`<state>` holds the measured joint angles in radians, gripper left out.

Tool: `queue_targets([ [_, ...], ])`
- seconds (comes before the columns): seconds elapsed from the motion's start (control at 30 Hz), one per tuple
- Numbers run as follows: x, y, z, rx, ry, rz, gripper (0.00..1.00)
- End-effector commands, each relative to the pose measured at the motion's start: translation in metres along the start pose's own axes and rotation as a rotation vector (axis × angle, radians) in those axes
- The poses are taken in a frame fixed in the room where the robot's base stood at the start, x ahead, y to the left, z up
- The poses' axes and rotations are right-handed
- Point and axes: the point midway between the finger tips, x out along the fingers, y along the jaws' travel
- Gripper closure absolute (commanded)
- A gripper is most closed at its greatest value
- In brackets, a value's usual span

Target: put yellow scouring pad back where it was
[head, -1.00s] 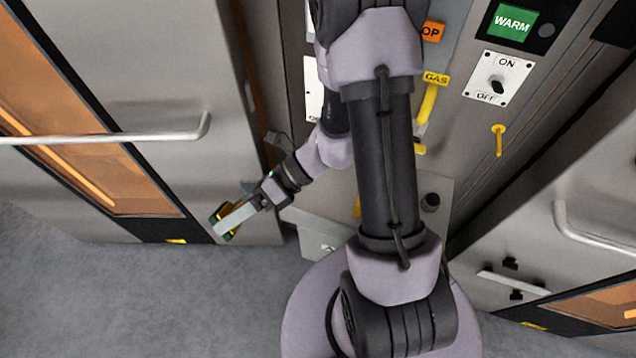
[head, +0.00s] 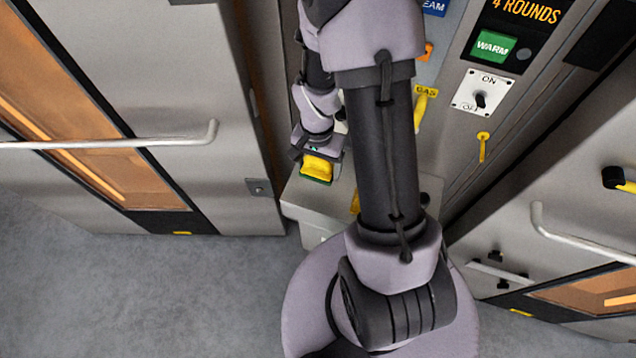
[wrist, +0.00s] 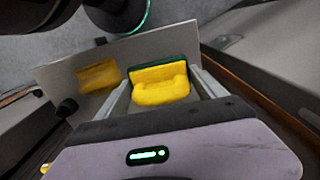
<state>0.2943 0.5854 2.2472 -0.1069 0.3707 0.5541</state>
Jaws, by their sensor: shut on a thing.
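The yellow scouring pad (head: 317,167) has a yellow body and a dark green layer. In the wrist view the pad (wrist: 160,86) sits between the two fingers of my gripper (wrist: 161,92), which is shut on it. In the head view my gripper (head: 316,170) holds the pad close to the grey box (head: 302,196) low on the centre panel. Whether the pad touches the box cannot be told. A yellow patch (wrist: 98,76) shows on a grey plate (wrist: 75,62) left of the pad in the wrist view.
An oven door with an orange window and a handle (head: 120,142) stands at the left. Another door with a handle (head: 580,235) is at the right. The centre panel has a yellow gas lever (head: 421,110) and an ON/OFF switch (head: 480,99). Grey floor (head: 130,290) is clear at lower left.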

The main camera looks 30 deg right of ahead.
Motion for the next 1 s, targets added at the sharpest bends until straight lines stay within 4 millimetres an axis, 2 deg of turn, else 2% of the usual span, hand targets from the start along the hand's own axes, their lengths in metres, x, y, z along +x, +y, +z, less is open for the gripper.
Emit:
queue_targets([
  [0.07,0.006,-0.002,-0.005,-0.019,0.004,-0.006,0.53],
  [0.2,0.044,-0.003,-0.006,-0.024,0.003,-0.006,0.53],
  [0.53,0.098,-0.004,-0.006,-0.022,0.004,-0.007,0.53],
  [0.57,0.1,-0.004,-0.006,-0.021,0.004,-0.008,0.53],
  [0.6,0.099,-0.004,-0.006,-0.021,0.005,-0.008,0.58],
  [0.87,0.101,-0.004,-0.006,-0.021,0.006,-0.008,0.58],
  [0.9,0.1,-0.004,-0.006,-0.021,0.005,-0.008,0.13],
  [0.97,0.1,-0.004,-0.006,-0.021,0.005,-0.008,0.01],
  [1.0,0.1,-0.004,-0.006,-0.021,0.005,-0.008,0.0],
])
